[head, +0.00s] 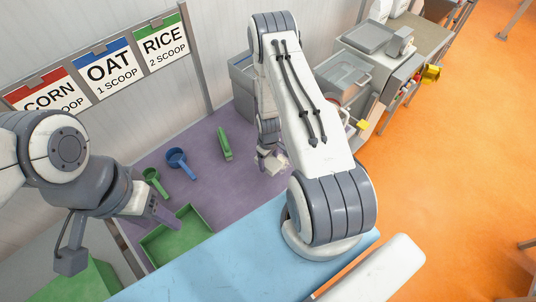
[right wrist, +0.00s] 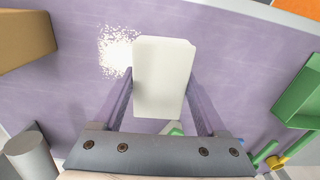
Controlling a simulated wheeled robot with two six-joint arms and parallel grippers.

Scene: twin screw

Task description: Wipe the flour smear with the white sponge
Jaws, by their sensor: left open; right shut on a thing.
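The white sponge (right wrist: 163,72) is held between the two fingers of my right gripper (right wrist: 160,86), which is shut on it. The flour smear (right wrist: 117,50) is a speckled white patch on the purple tabletop, just left of the sponge in the right wrist view. The sponge's edge meets or covers the smear's right side; I cannot tell whether it touches the table. In the head view the sponge (head: 277,164) shows small below my right arm, and the smear is hard to make out. My left gripper (head: 168,214) is open and empty above the green tray.
On the purple table (head: 205,190) are a green tray (head: 185,238), a green scoop (head: 154,182), a blue scoop (head: 178,161) and a long green item (head: 225,143). A brown block (right wrist: 25,38) and a grey cylinder (right wrist: 30,155) flank the smear's side in the right wrist view.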

